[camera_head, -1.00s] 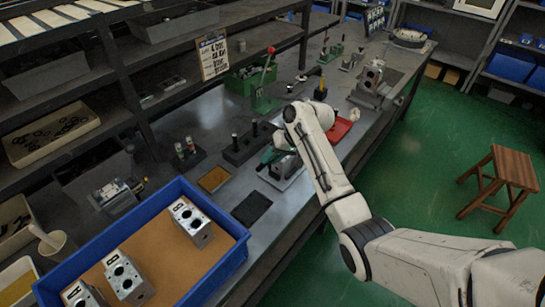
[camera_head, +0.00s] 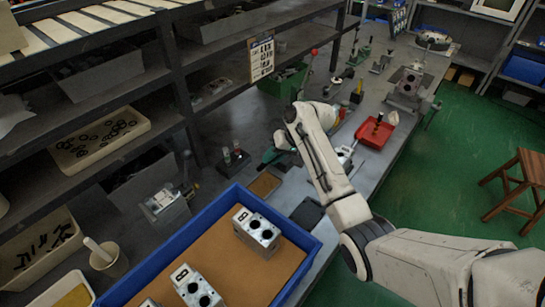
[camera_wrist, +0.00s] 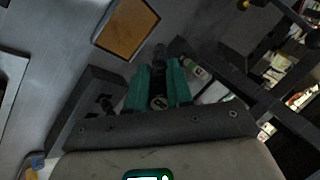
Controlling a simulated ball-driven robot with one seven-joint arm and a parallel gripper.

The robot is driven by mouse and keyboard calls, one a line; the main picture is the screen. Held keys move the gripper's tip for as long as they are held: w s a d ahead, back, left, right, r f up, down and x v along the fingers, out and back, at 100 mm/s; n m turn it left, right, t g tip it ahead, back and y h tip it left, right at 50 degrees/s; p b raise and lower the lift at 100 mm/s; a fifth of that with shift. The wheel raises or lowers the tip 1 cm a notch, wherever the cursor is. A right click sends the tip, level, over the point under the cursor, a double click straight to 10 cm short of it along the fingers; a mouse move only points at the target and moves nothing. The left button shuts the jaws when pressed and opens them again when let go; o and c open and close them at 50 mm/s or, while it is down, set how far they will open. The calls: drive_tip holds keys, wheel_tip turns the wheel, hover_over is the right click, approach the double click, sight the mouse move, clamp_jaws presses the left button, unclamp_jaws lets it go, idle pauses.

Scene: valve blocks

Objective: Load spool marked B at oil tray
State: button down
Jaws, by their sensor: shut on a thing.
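My gripper (camera_wrist: 158,88) has green fingers shut on a dark spool (camera_wrist: 159,101) whose round end faces the wrist camera. Its letter is too small to read. In the head view my gripper (camera_head: 278,150) is over the bench, partly hidden by my arm, and the spool cannot be made out. A small shallow tray with an amber floor (camera_head: 264,184), which looks like the oil tray, lies on the bench just in front of my gripper. It also shows beyond the fingertips, up and left, in the wrist view (camera_wrist: 126,28).
A black block with holes (camera_wrist: 88,105) stands beside my gripper. A blue bin (camera_head: 160,262) with several metal valve blocks is at the front. A black pad (camera_head: 307,213) and a red tray (camera_head: 375,132) are on the bench.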

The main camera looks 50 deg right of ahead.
drive_tip(key=shift+f+b, duration=2.65)
drive_tip(key=shift+f, duration=0.1)
drive_tip(key=shift+f, duration=0.75)
idle(0.8)
wheel_tip(320, 180, up, 7)
drive_tip(key=p, duration=0.7)
drive_tip(key=shift+r, duration=0.1)
idle(0.8)
